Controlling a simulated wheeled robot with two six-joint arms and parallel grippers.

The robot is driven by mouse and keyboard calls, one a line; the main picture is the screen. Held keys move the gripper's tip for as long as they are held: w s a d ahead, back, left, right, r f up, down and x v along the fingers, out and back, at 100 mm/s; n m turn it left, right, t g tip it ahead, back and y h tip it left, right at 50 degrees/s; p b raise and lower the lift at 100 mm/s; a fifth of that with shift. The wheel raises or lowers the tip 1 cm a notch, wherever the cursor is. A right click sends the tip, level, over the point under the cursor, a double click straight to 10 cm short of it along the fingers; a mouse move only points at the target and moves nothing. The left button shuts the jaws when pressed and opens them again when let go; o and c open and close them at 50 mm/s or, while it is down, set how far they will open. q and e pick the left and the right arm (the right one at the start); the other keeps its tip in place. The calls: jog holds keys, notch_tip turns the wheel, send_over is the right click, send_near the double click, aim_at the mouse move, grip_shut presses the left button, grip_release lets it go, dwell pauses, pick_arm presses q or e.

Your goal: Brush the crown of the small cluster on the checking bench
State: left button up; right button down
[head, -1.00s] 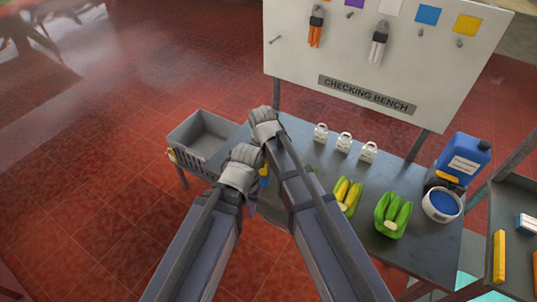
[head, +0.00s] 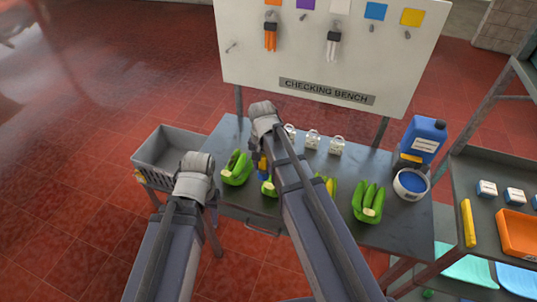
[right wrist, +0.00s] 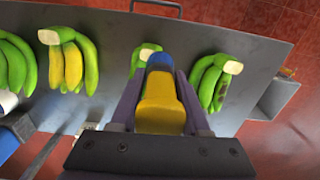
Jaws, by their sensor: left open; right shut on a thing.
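My right gripper (head: 263,150) is shut on a yellow brush (right wrist: 160,110) with a blue end (right wrist: 160,61), held over the checking bench (head: 228,130). The small green cluster (head: 267,188) is on the bench below, partly hidden by my right arm.
A green cluster (head: 236,168) lies to the left, a yellow-green one (right wrist: 68,60) and another green one (head: 368,202) to the right. White tags (head: 313,139) stand behind. A blue jug (head: 424,138) and bowl (head: 410,185) are at right. A grey crate (head: 165,150) adjoins the left end.

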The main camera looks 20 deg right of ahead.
aim_at(267, 175)
jog(key=shift+s+d+r, duration=0.1)
jog(key=shift+d+r, duration=0.4)
jog(key=shift+d, duration=0.25)
pick_arm(q)
jog(key=shift+r, duration=0.4)
pick_arm(e)
jog(key=shift+d+f+m, duration=0.1)
jog(key=shift+d+m, duration=0.2)
pick_arm(q)
jog(key=shift+f, duration=0.1)
notch_tip(267, 175, down, 6)
jog(key=b, duration=0.5)
jog(key=shift+r+b, duration=0.2)
jog(key=shift+b, duration=0.1)
pick_arm(e)
notch_tip(267, 175, down, 6)
jog(key=shift+r, duration=0.15)
pick_arm(q)
jog(key=shift+f+b, duration=0.6)
pick_arm(e)
jog(key=shift+f, duration=0.6)
jog(key=shift+a, duration=0.1)
pick_arm(q)
jog(key=shift+r, duration=0.15)
pick_arm(e)
jog(key=shift+w+a+r, duration=0.15)
jog(key=shift+w+a, duration=0.2)
jog(key=shift+a, duration=0.05)
jog(key=shift+s+d, duration=0.1)
